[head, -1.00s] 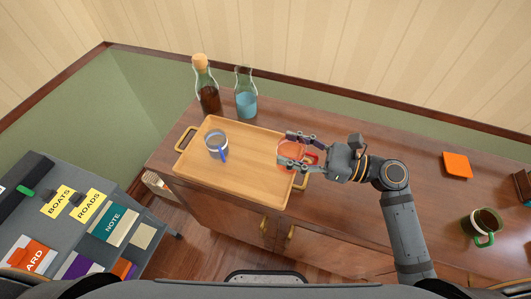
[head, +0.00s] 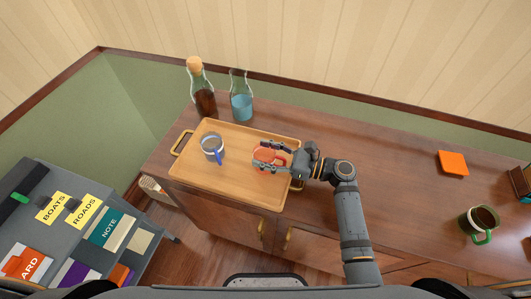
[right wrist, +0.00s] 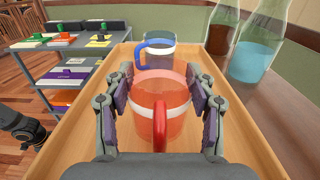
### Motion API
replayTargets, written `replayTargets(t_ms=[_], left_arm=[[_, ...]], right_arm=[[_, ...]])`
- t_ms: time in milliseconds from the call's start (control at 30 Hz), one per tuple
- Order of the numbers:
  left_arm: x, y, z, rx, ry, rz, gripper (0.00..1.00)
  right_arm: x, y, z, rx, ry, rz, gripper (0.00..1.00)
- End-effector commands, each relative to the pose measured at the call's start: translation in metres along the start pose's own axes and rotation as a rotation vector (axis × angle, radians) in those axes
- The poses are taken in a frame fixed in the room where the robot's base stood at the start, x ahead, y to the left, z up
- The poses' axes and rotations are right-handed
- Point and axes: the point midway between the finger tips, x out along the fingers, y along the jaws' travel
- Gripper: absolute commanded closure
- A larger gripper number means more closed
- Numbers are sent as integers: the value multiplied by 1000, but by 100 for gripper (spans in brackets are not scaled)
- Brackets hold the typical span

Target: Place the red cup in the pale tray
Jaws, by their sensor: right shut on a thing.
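The red cup (head: 266,156) is a translucent red mug with a pale band and a red handle. My right gripper (head: 268,155) is shut on it, with a finger on each side, as the right wrist view (right wrist: 160,105) shows. The cup is upright over the right half of the pale wooden tray (head: 225,188). I cannot tell whether its base touches the tray. A grey cup with a blue handle (head: 211,147) stands in the tray's left half. It also shows beyond the red cup in the right wrist view (right wrist: 157,50). My left gripper is not in view.
A corked dark bottle (head: 204,98) and a glass carafe of blue liquid (head: 241,100) stand behind the tray. To the right are an orange square (head: 452,163) and a mug with a green handle (head: 478,224). The cabinet top between is clear.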

Motion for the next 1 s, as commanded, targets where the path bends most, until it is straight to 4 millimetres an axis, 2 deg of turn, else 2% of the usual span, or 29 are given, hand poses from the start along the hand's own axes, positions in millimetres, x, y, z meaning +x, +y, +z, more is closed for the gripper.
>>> replayTargets(t_ms=[600,633,800,1000], left_arm=[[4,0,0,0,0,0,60],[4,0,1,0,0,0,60],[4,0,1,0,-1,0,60],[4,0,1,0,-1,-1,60]], right_arm=[[0,0,-13,1,2,-1,81],[0,0,-14,2,3,0,43],[-1,1,-15,6,5,0,21],[-1,2,-17,9,7,1,21]])
